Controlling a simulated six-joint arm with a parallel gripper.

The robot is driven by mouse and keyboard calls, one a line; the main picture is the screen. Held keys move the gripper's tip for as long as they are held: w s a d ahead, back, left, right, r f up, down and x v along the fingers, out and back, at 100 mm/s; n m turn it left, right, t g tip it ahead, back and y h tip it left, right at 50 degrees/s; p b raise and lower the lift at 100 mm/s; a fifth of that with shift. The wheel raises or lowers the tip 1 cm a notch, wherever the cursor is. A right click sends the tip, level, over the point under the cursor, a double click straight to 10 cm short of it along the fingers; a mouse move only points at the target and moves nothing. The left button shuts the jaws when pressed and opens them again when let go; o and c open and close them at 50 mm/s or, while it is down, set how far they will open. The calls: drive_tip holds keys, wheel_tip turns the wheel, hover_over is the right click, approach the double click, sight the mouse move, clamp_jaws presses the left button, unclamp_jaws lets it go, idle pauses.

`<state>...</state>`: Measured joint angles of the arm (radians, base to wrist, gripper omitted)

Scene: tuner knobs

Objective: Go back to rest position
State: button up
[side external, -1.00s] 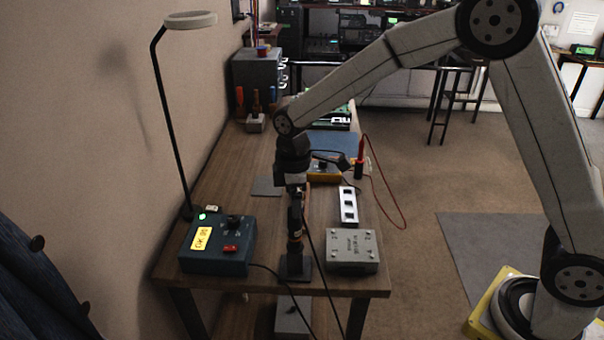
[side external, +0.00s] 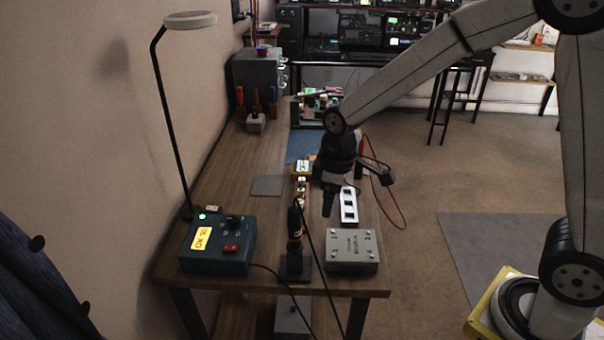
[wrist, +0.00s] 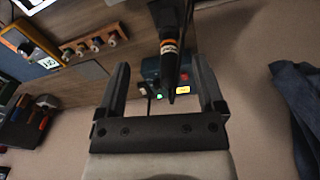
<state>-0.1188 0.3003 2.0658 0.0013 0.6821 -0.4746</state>
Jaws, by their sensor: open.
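My gripper (side external: 327,208) hangs over the right part of the workbench, pointing down, just left of a white strip with dark square openings (side external: 349,206). In the wrist view my gripper (wrist: 163,80) has its two fingers apart, with nothing held between them. A wooden strip with several pale knobs (side external: 302,192) lies on the bench left of my gripper, and it also shows in the wrist view (wrist: 95,45). A blue box (side external: 215,250) with a black knob, red switch, green light and yellow label stands at the front left.
A black upright tool in a stand (side external: 294,240) is at the bench front, with a cable. A grey metal box (side external: 352,262) sits right of it. A tall lamp (side external: 172,120) stands at the left. A yellow meter (wrist: 30,40) lies near the knob strip.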

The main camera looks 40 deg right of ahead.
drive_tip(key=s+d+f+m, duration=0.1)
drive_tip(key=s+d+m, duration=0.1)
drive_tip(key=s, duration=0.3)
drive_tip(key=s+d+f+m+t, duration=0.1)
drive_tip(key=s+d+m, duration=0.1)
drive_tip(key=s+m, duration=0.2)
drive_tip(key=shift+s+d+m+t, duration=0.3)
drive_tip(key=shift+s+d+m, duration=0.1)
drive_tip(key=shift+s, duration=0.8)
